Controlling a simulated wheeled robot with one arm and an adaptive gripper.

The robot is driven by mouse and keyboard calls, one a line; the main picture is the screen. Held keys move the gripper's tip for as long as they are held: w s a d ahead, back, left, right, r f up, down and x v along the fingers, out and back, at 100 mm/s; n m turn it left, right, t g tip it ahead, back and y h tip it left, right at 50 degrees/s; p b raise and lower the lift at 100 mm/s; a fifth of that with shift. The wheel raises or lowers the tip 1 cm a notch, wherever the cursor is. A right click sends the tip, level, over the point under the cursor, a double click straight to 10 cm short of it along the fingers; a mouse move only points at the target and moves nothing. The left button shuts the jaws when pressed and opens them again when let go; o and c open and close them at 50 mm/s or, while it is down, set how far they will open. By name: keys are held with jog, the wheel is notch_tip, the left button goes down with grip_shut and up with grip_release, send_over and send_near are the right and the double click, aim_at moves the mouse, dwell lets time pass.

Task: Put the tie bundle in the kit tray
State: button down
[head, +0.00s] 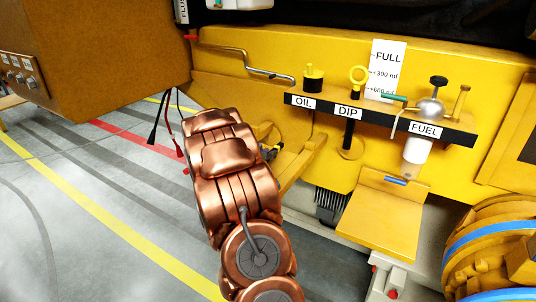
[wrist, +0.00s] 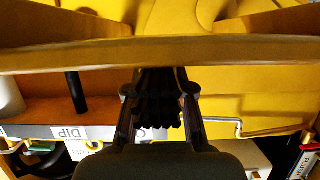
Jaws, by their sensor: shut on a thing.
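My gripper (wrist: 160,100) is shut on a dark bundle of thin strands, the tie bundle (wrist: 158,98), in the wrist view. The bundle points away from me, and its far end meets the lower edge of a yellow band (wrist: 60,55); whether they touch I cannot tell. In the head view my copper arm hides most of the gripper, with only a dark bit (head: 269,151) showing beside a yellow, low-walled tray-like part (head: 308,160). I cannot tell for sure whether this is the kit tray.
A black shelf (head: 460,136) labelled OIL, DIP and FUEL runs along the yellow machine at right. Below it a yellow ledge (head: 375,230) holds a blue item (head: 396,181). A brown cabinet (head: 90,50) with hanging cables stands at left. The floor at lower left is clear.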

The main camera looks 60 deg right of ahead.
jog(key=shift+f, duration=0.25)
jog(key=c, duration=1)
grip_release()
jog(key=shift+r, duration=0.3)
jog(key=b+v, duration=0.2)
jog(key=v, duration=1)
